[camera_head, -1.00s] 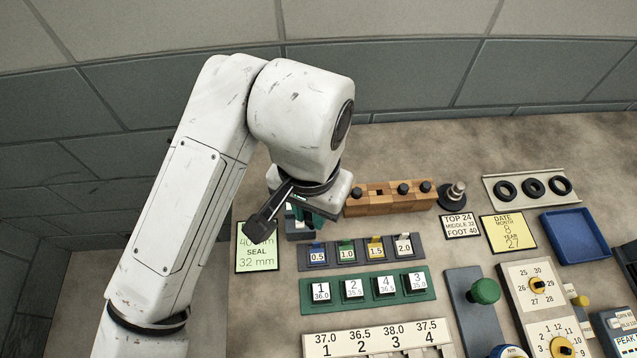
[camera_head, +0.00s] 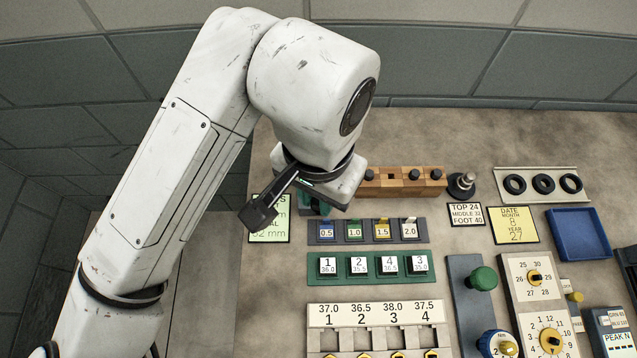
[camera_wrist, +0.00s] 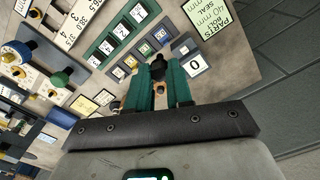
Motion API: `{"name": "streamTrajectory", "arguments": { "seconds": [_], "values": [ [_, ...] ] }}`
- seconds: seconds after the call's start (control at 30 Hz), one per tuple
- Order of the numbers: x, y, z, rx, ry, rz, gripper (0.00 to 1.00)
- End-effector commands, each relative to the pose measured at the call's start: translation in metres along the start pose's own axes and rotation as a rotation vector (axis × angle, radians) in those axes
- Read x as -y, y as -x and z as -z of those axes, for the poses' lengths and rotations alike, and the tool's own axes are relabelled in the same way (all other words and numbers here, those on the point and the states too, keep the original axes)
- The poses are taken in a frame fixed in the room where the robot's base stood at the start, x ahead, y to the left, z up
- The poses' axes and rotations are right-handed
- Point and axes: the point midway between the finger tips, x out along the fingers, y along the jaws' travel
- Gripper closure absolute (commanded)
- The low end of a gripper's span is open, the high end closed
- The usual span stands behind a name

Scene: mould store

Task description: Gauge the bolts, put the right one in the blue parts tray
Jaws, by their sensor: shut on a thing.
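My gripper (camera_head: 314,204) is low over the bench, left of the wooden bolt block (camera_head: 405,187). In the wrist view its green fingers (camera_wrist: 160,82) are shut on a dark-headed bolt (camera_wrist: 158,66); its shank is mostly hidden. A grey gauge block (camera_wrist: 186,48) with a "0" readout is beside the fingertips; I cannot tell whether the bolt touches it. The wooden block holds other black-headed bolts (camera_head: 414,174) and shows one empty hole. The blue parts tray (camera_head: 578,235) lies at the far right and looks empty. A green parts card (camera_head: 270,228) names bolt and seal sizes.
Feeler-like tabs numbered 0.5 to 2.0 (camera_head: 368,231) and a green number rack (camera_head: 366,267) lie in front. Knobs and panels crowd the front right.

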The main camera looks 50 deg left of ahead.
Motion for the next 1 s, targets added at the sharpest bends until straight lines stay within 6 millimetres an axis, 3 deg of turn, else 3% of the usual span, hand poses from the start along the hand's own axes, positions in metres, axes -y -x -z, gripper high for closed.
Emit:
{"name": "streamTrajectory", "arguments": {
  "seconds": [0.6, 1.0],
  "values": [
    [0.0, 0.034, 0.0, 0.0, 0.0, 0.002, 1.0],
    [0.0, 0.038, 0.0, 0.0, 0.0, 0.001, 1.0]
  ]
}}
